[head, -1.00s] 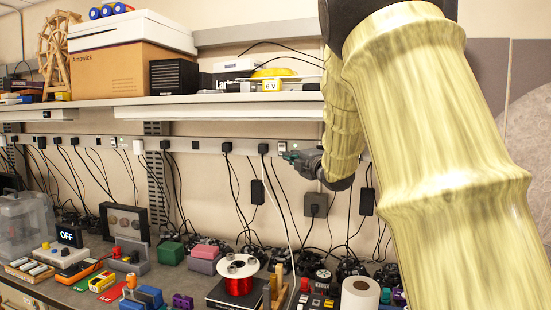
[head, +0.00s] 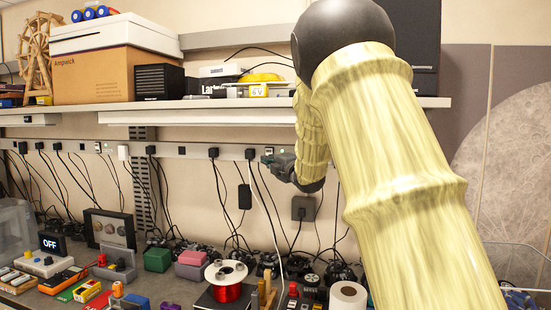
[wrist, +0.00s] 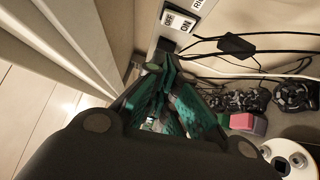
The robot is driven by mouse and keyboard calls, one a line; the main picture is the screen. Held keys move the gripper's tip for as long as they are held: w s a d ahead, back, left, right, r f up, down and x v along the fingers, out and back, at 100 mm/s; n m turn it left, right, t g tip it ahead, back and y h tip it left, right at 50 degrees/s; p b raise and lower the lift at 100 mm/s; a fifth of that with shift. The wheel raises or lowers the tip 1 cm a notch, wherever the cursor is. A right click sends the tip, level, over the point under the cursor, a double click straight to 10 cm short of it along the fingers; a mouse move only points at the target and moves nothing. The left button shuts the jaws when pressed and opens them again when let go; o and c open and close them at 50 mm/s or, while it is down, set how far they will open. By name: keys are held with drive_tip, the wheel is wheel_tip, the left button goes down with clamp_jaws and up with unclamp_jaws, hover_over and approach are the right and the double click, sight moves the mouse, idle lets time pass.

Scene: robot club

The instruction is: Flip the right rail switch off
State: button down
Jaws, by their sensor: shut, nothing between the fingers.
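The right rail switch (head: 269,150) is a small white plate on the grey wall rail under the shelf, with a green light beside it. In the wrist view the switch plate (wrist: 181,22) carries OFF and ON lettering, and part of a label shows above it. My gripper (head: 268,160) is just below and in front of the switch in the head view. In the wrist view my gripper (wrist: 168,70) has its teal fingers shut and empty, a little below the plate. I cannot tell whether they touch it. The rocker's tilt is too small to read.
Another switch (head: 97,148) with a green light is farther left on the rail. A black plug (head: 250,154) with a hanging cord is close left of my gripper. The shelf (head: 200,104) overhangs the rail. A red wire spool (head: 228,292) and other bench items stand below.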

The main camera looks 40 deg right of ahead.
sight(268, 154)
drive_tip(key=w+p, duration=0.1)
drive_tip(key=w, duration=0.1)
drive_tip(key=w+d+p, duration=0.1)
drive_tip(key=w, duration=0.1)
drive_tip(key=w+d+r+p, duration=0.1)
drive_tip(key=w, duration=0.1)
drive_tip(key=shift+d, duration=0.25)
drive_tip(key=shift+w+d+p, duration=0.25)
drive_tip(key=shift+d+p, duration=0.2)
drive_tip(key=shift+p, duration=0.05)
drive_tip(key=shift+w, duration=0.1)
drive_tip(key=shift+w+d+f+b, duration=0.1)
drive_tip(key=shift+b, duration=0.3)
